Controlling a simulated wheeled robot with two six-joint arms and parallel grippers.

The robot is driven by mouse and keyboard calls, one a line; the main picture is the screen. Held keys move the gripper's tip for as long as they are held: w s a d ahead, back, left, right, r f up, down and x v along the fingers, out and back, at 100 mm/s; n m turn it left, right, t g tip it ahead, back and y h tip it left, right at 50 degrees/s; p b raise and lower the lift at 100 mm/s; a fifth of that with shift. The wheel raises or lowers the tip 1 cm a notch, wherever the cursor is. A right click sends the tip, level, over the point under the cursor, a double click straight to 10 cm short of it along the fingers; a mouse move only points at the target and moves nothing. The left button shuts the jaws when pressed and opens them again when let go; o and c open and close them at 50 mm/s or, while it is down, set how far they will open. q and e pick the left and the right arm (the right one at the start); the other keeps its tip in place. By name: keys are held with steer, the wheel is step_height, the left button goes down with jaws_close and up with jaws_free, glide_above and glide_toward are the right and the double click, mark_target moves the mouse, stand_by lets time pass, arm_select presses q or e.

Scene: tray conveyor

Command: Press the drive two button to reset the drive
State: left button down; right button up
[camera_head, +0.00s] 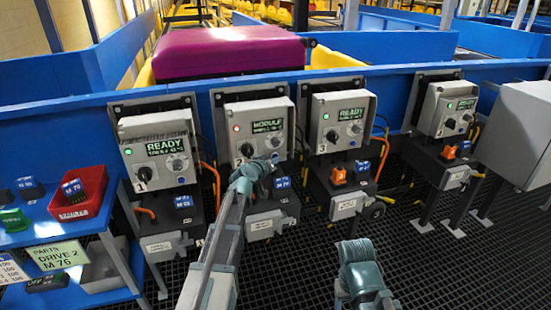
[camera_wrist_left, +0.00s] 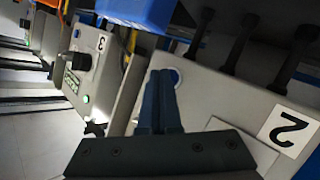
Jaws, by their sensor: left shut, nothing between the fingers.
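The drive 2 box (camera_head: 255,140) is grey, with a lit red light (camera_head: 236,128), a green-lettered display (camera_head: 267,126) and a number 2 label, which also shows upside down in the left wrist view (camera_wrist_left: 289,130). My left gripper (camera_head: 273,160) is at the lower right of the box front, shut and empty. In the left wrist view its dark blue fingers (camera_wrist_left: 161,75) are together, tips at the box face.
Boxes 1 (camera_head: 158,155) and 3 (camera_head: 339,122) flank drive 2, both reading READY. A fourth box (camera_head: 449,110) stands further right. A red bin (camera_head: 80,195) and a PARTS DRIVE 2 M 76 sign (camera_head: 60,257) are at left. Dark grating (camera_head: 430,265) covers the floor.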

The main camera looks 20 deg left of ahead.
arm_select(q)
steer(key=shift+w+a, duration=0.1)
steer(key=shift+w, duration=0.1)
steer(key=shift+s, duration=0.1)
stand_by(0.4)
steer(key=shift+s+d, duration=0.45)
steer(key=shift+s, duration=0.2)
steer(key=shift+s+d, duration=0.75)
steer(key=shift+s, duration=0.3)
steer(key=shift+s+d, duration=0.7)
steer(key=shift+s, duration=0.35)
